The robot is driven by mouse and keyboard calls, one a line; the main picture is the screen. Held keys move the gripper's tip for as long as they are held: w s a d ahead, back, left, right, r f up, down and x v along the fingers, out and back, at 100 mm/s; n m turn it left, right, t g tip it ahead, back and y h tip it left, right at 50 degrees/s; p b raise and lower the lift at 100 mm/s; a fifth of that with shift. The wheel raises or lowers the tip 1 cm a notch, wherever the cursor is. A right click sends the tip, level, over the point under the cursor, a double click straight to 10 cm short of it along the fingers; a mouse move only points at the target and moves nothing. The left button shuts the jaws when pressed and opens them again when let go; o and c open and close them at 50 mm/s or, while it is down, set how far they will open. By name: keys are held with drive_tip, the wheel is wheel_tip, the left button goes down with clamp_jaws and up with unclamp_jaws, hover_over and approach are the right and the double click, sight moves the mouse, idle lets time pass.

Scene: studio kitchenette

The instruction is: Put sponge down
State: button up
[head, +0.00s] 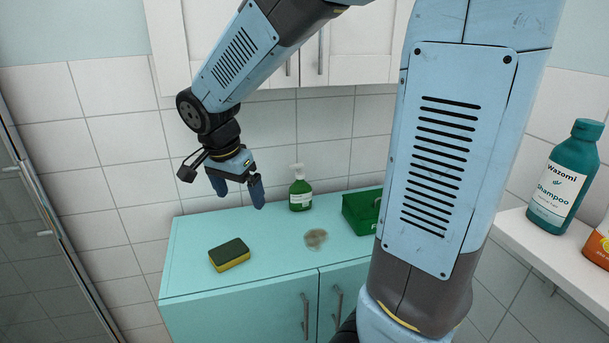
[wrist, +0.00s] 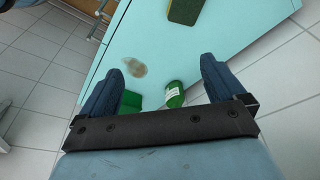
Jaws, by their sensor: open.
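The sponge (head: 230,254), yellow below with a dark green top, lies flat on the left part of the turquoise counter (head: 270,232). In the wrist view the sponge (wrist: 186,10) shows at the top edge, partly cut off. My gripper (head: 238,193) is open and empty. It hangs above the counter, higher than the sponge and apart from it, towards the wall. In the wrist view my two blue fingers (wrist: 160,90) are spread wide with nothing held between them.
A green soap bottle (head: 300,193) stands near the wall. A green box (head: 361,211) is to its right, partly hidden by my arm. A brownish stain (head: 315,238) marks the counter. A shampoo bottle (head: 566,180) stands on a white ledge at right. The counter around the sponge is clear.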

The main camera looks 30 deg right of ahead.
drive_tip(key=s+d+r+n+t+y, duration=0.1)
drive_tip(key=s+d+r+n+t, duration=0.1)
drive_tip(key=s+d+r+n, duration=0.2)
drive_tip(key=s+d+r+n+t+y, duration=0.1)
drive_tip(key=s+d+r+n, duration=0.3)
drive_tip(key=s, duration=0.7)
drive_tip(key=r+n+t, duration=0.1)
drive_tip(key=n, duration=0.1)
drive_tip(key=shift+d+n, duration=0.35)
drive_tip(key=shift+n, duration=0.05)
drive_tip(key=shift+o, duration=0.2)
